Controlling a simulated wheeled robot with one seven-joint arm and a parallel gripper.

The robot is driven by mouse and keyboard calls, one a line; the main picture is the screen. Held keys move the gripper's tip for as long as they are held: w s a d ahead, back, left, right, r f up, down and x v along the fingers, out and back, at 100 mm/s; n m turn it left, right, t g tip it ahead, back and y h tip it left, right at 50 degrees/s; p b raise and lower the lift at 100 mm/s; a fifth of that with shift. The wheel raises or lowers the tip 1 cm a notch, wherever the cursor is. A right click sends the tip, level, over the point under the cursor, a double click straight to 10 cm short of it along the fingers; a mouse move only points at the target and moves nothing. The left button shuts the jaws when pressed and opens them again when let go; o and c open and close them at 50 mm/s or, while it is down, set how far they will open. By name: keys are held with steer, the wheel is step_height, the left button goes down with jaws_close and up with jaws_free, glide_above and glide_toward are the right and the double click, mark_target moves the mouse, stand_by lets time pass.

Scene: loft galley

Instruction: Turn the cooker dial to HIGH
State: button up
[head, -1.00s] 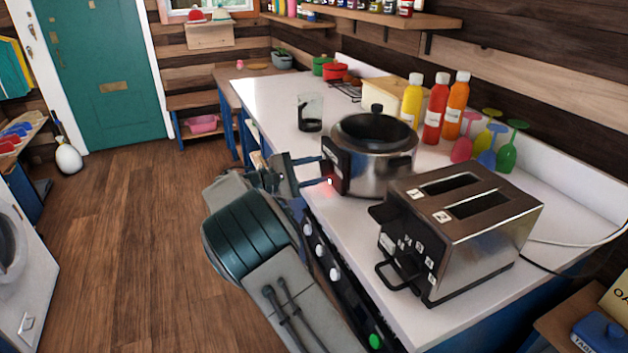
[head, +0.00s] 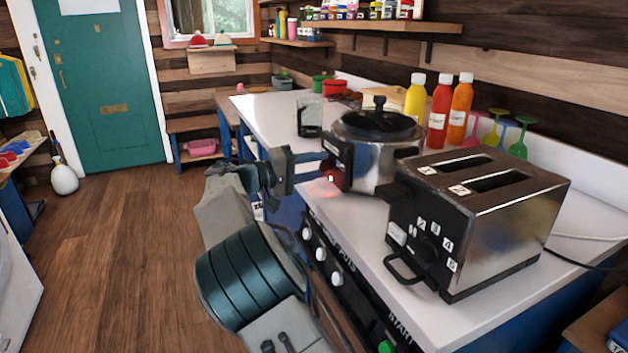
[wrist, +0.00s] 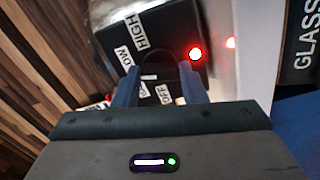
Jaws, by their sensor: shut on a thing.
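The cooker (head: 368,158) is a round silver pot with a black lid, standing on the white counter. Its black control panel (head: 336,163) faces left and carries a lit red light (head: 331,178). In the wrist view the panel shows labels HIGH (wrist: 140,32), one partly covered that reads like LOW (wrist: 124,56), and OFF (wrist: 163,93); the light (wrist: 195,53) glows to their right. My gripper (head: 318,166) is at the panel. Its fingers (wrist: 160,80) are shut on the black dial (wrist: 160,68) between them. Dark on dark, the dial's pointer cannot be made out.
A silver toaster (head: 480,220) stands in front of the cooker, to the right of my arm. A glass jug (head: 310,117) and sauce bottles (head: 438,108) stand behind. Below the counter edge is a front with white knobs (head: 337,279).

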steer(key=m+b, duration=0.6)
steer(key=b, duration=0.1)
steer(key=shift+f, duration=0.4)
steer(key=m+b, duration=0.4)
steer(key=shift+w+r, duration=0.1)
steer(key=shift+r+m+b, duration=0.1)
steer(key=shift+m+b, duration=0.5)
steer(key=shift+m, duration=0.4)
steer(key=shift+a, duration=0.1)
steer(key=o, duration=1)
steer(key=shift+r, duration=0.1)
